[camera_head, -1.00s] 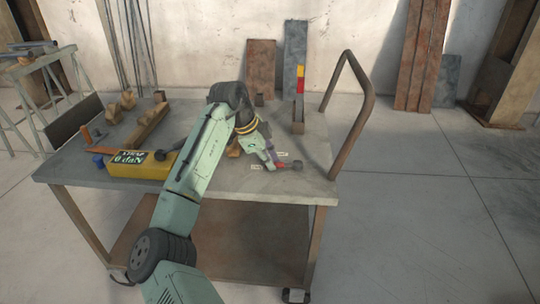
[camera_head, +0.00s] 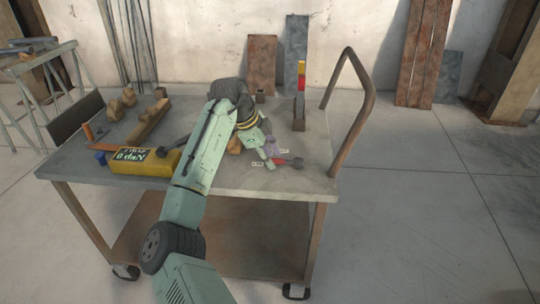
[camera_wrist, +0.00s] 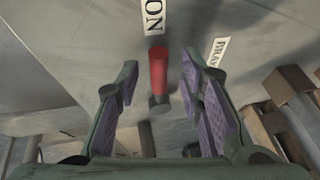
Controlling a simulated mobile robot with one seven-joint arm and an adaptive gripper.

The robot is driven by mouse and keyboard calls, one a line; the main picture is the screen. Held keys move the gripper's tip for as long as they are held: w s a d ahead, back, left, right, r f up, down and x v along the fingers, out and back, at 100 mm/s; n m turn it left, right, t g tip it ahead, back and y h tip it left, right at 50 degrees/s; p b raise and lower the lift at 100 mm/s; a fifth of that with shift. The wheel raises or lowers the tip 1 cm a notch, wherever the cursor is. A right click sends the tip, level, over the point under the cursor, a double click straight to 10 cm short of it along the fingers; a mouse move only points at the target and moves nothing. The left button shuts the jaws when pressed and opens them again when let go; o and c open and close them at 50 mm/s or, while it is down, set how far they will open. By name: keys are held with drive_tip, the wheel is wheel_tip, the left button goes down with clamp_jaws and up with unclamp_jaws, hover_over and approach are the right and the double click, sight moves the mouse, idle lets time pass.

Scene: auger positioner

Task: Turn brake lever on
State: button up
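The brake lever (camera_head: 284,161) is a short red handle with a dark knob, near the right front of the cart top. It lies pointing right in the head view. In the wrist view the red lever (camera_wrist: 158,70) appears between my gripper's two fingers, its dark end toward me. My gripper (camera_head: 270,160) is open beside the lever, and its purple-padded fingers (camera_wrist: 161,72) stand apart with gaps on both sides of the lever. A white label reading "ON" (camera_wrist: 153,16) lies by the lever's far end. A second, partly hidden label (camera_wrist: 217,51) begins "BRA".
The grey cart top (camera_head: 225,183) carries a yellow box (camera_head: 145,162) with a display, wooden pieces (camera_head: 150,119) and an upright post with red and yellow bands (camera_head: 300,85). A brown tube handle (camera_head: 357,120) rises at the cart's right edge. Panels lean on the wall behind.

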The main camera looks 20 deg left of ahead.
drive_tip(key=v, duration=1.2)
